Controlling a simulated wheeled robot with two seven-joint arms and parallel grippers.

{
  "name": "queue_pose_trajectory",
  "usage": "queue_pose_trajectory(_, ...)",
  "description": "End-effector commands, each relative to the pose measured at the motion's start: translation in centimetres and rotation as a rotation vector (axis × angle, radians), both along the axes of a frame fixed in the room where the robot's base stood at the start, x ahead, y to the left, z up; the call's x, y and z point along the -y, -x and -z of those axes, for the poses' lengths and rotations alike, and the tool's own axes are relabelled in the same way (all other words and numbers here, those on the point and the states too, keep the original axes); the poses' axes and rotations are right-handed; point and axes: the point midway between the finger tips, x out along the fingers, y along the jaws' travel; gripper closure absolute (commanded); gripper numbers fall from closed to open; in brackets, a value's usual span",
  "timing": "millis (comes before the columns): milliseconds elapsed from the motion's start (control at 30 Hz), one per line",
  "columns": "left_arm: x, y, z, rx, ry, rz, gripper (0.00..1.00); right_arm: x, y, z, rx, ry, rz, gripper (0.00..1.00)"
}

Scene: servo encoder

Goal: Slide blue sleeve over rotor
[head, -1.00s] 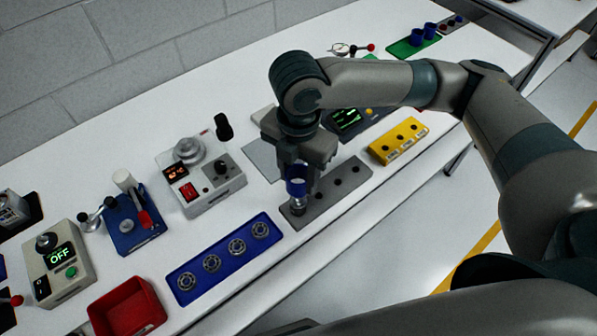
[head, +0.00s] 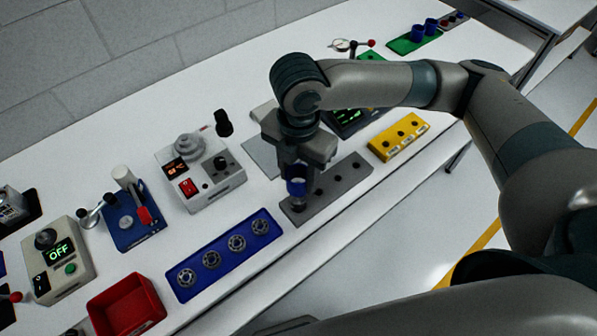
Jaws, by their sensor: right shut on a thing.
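My right gripper (head: 297,179) points down over the left end of the grey block with holes (head: 343,184). It is shut on the blue sleeve (head: 297,188), a small blue ring. The rotor (head: 298,204) stands upright at the left end of the grey block, directly below the sleeve. Only its lower part shows; whether the sleeve surrounds its top or just touches it I cannot tell. Two more blue sleeves (head: 424,29) stand on a green mat (head: 404,47) at the far right. My left gripper is out of view.
A blue tray with several bearings (head: 223,256) lies left of the grey block. A yellow block (head: 399,137) sits to its right. A grey heater-like device (head: 200,168) stands behind, and a red bin (head: 127,305) is front left.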

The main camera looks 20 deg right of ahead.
Motion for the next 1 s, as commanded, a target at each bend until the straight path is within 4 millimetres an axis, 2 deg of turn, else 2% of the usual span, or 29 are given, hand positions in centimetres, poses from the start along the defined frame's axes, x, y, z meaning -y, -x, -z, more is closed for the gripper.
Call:
queue_pose_trajectory(500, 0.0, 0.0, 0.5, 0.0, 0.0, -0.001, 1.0, 0.0, 0.0, 1.5, -0.002, 0.001, 0.0, 0.8)
queue_pose_trajectory(1000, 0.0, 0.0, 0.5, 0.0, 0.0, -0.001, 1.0, 0.0, 0.0, 1.6, -0.001, 0.001, 0.0, 0.8)
